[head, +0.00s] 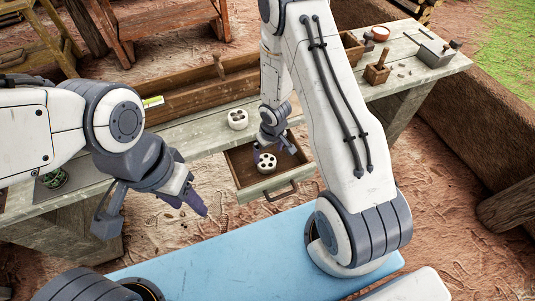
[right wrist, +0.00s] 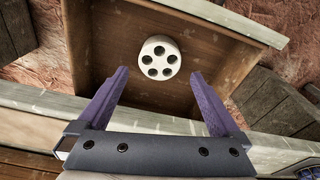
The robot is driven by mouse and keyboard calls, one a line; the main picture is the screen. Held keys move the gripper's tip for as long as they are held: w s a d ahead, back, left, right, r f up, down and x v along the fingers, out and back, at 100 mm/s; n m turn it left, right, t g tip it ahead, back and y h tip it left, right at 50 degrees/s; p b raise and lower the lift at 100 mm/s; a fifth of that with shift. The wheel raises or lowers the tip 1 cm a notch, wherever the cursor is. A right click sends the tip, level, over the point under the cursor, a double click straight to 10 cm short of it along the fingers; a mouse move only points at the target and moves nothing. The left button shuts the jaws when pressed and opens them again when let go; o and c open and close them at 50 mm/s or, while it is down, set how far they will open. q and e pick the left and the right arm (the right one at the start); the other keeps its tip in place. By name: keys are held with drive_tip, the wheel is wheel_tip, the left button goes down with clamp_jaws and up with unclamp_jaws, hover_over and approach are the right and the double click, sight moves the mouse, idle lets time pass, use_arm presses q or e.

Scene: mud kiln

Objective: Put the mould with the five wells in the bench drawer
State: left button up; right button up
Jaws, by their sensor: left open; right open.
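The white round mould with five wells (right wrist: 159,73) lies in the open bench drawer (right wrist: 112,45), wells facing up; it also shows in the head view (head: 265,168). My right gripper (head: 274,150) is open above the drawer, its purple fingers to either side of the mould and apart from it in the right wrist view (right wrist: 160,78). A second white mould (head: 238,124) stands on the bench behind the drawer; its wells are too small to count surely. My left gripper (head: 152,215) is open and empty, in front of the bench at the left.
The bench (head: 205,134) runs from lower left to upper right. A long wooden trough (head: 195,98) lies along its back. A wooden block with a handle (head: 377,74) and a grey box (head: 433,56) stand at its right.

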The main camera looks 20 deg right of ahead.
wheel_tip(320, 180, up, 5)
drive_tip(key=p, duration=0.3)
wheel_tip(320, 180, up, 9)
drive_tip(key=n, duration=0.1)
hover_over(270, 165)
drive_tip(key=a, duration=0.4)
drive_tip(key=s+a+r+h, duration=0.1)
drive_tip(key=s+a+r, duration=0.35)
drive_tip(key=r, duration=0.35)
use_arm(q)
wheel_tip(270, 165, up, 4)
use_arm(e)
drive_tip(key=s+a+r+n, duration=0.2)
drive_tip(key=s+r, duration=0.3)
drive_tip(key=s, duration=0.3)
drive_tip(key=s+a+r+n+g+y, duration=0.1)
drive_tip(key=s+a+r, duration=0.3)
drive_tip(key=s, duration=0.5)
drive_tip(key=shift+r+n+y, duration=0.3)
drive_tip(key=shift+r+n, duration=0.1)
drive_tip(key=shift+r, duration=0.55)
